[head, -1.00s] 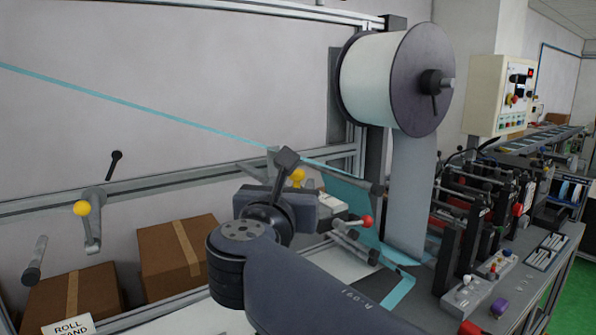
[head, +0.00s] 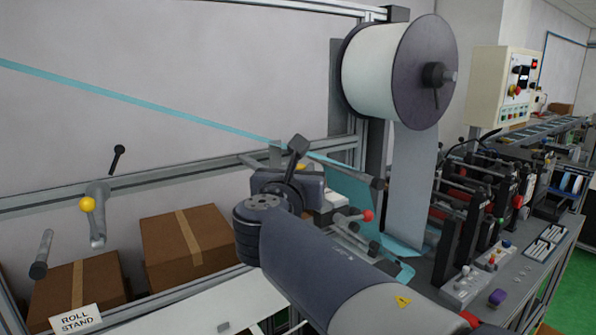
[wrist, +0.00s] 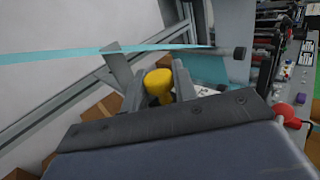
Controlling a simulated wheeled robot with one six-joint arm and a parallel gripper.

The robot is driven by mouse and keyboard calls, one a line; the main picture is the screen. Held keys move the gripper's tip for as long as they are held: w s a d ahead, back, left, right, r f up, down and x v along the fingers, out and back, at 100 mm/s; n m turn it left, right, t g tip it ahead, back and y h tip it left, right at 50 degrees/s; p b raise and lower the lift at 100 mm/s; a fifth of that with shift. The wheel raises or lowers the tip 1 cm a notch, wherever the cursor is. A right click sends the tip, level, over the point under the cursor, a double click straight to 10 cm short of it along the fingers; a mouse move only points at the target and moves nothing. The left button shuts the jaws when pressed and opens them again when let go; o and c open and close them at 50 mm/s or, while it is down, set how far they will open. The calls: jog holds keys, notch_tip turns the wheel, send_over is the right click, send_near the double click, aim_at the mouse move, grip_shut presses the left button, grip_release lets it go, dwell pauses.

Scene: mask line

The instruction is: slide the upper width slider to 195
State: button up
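A yellow knob (wrist: 157,84), apparently the upper width slider's, shows in the wrist view between the two fingers of my gripper (wrist: 149,72). My gripper is open, with a gap visible between the left finger and the knob; the right finger is close beside it, and I cannot tell whether they touch. In the head view only a sliver of the yellow knob (head: 300,167) shows past my wrist. The slider's scale and the 195 mark cannot be made out.
A blue strip (head: 150,105) runs across from the left, close behind my gripper. A red knob (head: 368,215) stands right of my wrist. The large white roll (head: 375,75) hangs above right. Cardboard boxes (head: 165,265) sit low at left.

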grip_shut()
jog(key=shift+s, duration=0.1)
jog(key=s+d, duration=0.2)
jog(key=s, duration=0.1)
jog(key=shift+s+d, duration=0.1)
jog(key=shift+d, duration=0.05)
jog(key=shift+f, duration=0.1)
jog(key=shift+o, duration=0.6)
grip_release()
jog(key=o, duration=0.3)
jog(key=shift+s+d, duration=0.15)
jog(key=shift+s, duration=0.05)
jog(key=shift+o, duration=0.3)
jog(key=shift+w, duration=0.1)
jog(key=shift+s, duration=0.2)
